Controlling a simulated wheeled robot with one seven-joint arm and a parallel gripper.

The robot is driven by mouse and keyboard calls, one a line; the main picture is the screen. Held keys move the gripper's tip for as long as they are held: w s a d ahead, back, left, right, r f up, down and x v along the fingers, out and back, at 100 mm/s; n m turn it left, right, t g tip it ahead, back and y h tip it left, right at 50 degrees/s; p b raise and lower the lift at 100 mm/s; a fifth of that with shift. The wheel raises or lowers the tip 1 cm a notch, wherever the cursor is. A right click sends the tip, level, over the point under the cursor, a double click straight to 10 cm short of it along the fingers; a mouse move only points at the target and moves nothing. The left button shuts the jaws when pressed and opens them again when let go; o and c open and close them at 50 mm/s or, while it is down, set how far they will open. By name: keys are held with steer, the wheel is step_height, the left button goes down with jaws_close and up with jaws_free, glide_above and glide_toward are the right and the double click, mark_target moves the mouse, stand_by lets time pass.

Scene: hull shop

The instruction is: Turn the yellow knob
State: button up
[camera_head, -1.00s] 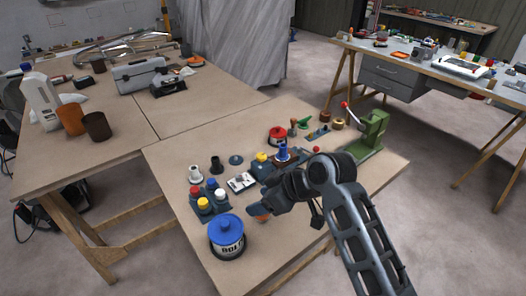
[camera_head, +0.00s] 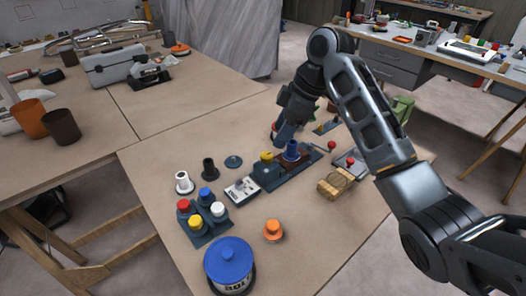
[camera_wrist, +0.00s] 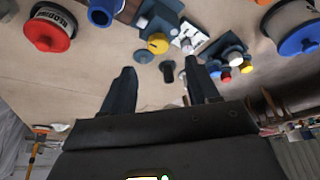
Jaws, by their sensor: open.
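A yellow knob (camera_head: 266,157) sits on top of a small blue-grey box (camera_head: 267,174) near the middle of the front table. In the wrist view the yellow knob (camera_wrist: 158,43) shows above and between my two fingers. A second yellow cap (camera_head: 195,222) is on a block with red, blue and white ones. My gripper (camera_head: 283,136) is above the table, behind and slightly right of the knob's box, pointing down. In the wrist view its fingers (camera_wrist: 160,78) are spread, with nothing held between them. The gripper appears apart from the knob.
A blue-lidded tin (camera_head: 229,263) and an orange knob (camera_head: 273,230) are nearer. A red-lidded tin (camera_wrist: 47,33) shows in the wrist view.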

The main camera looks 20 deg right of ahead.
mark_target(267, 155)
steer(key=x, duration=0.8)
steer(key=shift+w, duration=0.1)
steer(key=shift+p, duration=0.35)
steer(key=c, duration=1)
